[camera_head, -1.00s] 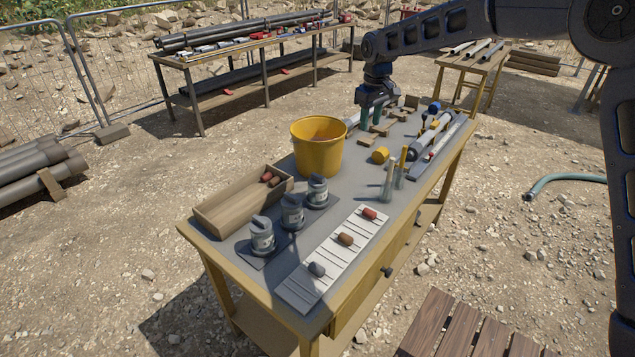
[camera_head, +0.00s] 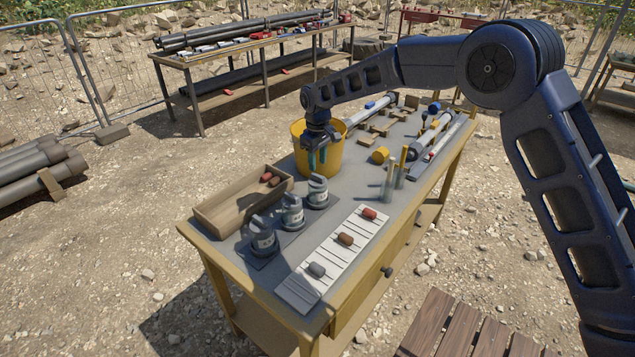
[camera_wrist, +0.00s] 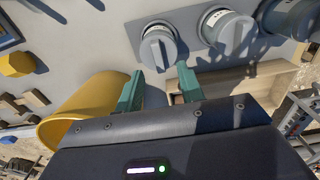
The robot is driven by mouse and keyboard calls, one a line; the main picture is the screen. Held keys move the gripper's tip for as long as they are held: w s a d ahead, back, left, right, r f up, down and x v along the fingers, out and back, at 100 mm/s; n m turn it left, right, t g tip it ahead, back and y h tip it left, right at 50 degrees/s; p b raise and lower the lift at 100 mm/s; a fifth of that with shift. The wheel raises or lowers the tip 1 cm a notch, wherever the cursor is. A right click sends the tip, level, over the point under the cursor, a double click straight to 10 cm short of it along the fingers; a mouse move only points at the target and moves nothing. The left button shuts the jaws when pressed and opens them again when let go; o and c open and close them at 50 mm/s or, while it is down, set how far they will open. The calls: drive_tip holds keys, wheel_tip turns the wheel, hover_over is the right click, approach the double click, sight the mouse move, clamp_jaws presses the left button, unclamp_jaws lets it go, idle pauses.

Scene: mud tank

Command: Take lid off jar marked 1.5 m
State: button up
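Three grey jars with lids stand in a row on a dark mat (camera_head: 275,250): a near jar (camera_head: 262,238), a middle jar (camera_head: 292,213) and a far jar (camera_head: 317,192). Their label writing is too small to read, so I cannot tell which is marked 1.5 m. In the wrist view the far jar (camera_wrist: 157,47), with a ridged lid, is just beyond the fingertips; the middle jar (camera_wrist: 228,33) and near jar (camera_wrist: 292,18) are to its right. My gripper (camera_head: 317,163) is in front of the bucket, above the far jar's back side. Its green fingers (camera_wrist: 160,86) are apart and empty.
A yellow bucket (camera_head: 338,160) stands close behind my gripper. A wooden tray (camera_head: 230,205) with red-brown pieces lies left of the jars. A white strip board (camera_head: 320,272) with several plugs lies to their right. Upright brushes (camera_head: 388,180) and a yellow block (camera_head: 380,155) are further right.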

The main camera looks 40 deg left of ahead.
sight(318, 175)
drive_tip(key=shift+w+a+f, duration=0.1)
drive_tip(key=shift+w+f, duration=0.05)
drive_tip(key=shift+f, duration=2.55)
clamp_jaws()
